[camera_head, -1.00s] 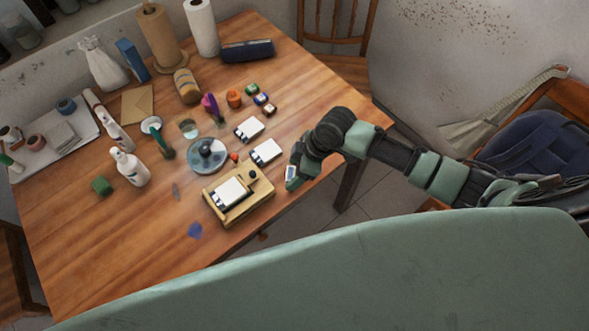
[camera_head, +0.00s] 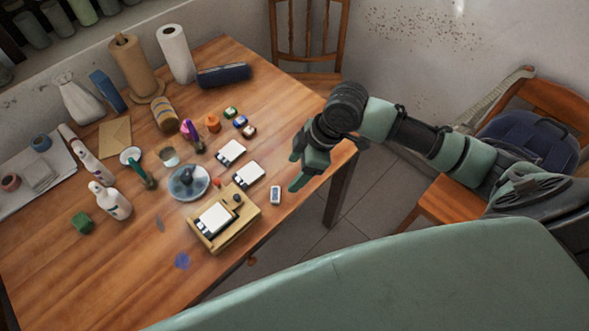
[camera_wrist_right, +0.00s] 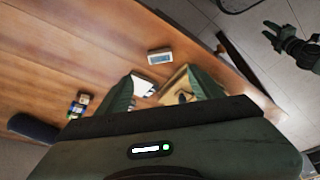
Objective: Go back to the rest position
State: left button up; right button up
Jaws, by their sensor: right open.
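My right gripper (camera_head: 295,170) is open and empty, its fingers apart near the table's right edge. In the right wrist view its two green fingers (camera_wrist_right: 160,95) are spread wide. A small white device with a grey display (camera_head: 276,194) lies on the table just below the fingers, apart from them. It also shows in the right wrist view (camera_wrist_right: 160,56), beyond the fingertips. My left gripper is outside the head view; a dark gripper, seemingly my left one (camera_wrist_right: 285,42), shows small at the upper right of the right wrist view.
The wooden table (camera_head: 125,265) holds a wooden stand (camera_head: 240,228) with a white card, more white cards (camera_head: 248,174), a glass dish (camera_head: 188,184), bottles (camera_head: 114,202) and paper rolls (camera_head: 176,55). Chairs stand behind (camera_head: 310,40) and at right (camera_head: 450,200). Floor shows between table and right chair.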

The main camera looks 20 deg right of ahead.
jog(key=shift+a, duration=0.1)
jog(key=s+a+f+m+t, duration=0.1)
jog(key=s+a+f+m, duration=0.3)
jog(key=s, duration=0.4)
jog(key=s+d+m+h, duration=0.4)
jog(key=s+d+m, duration=0.25)
jog(key=s, duration=0.25)
notch_tip(320, 180, down, 28)
jog(key=s, duration=0.2)
jog(key=s+d+f+g, duration=0.2)
jog(key=s+f, duration=1.2)
jog(key=s, duration=0.2)
jog(key=shift+d, duration=0.35)
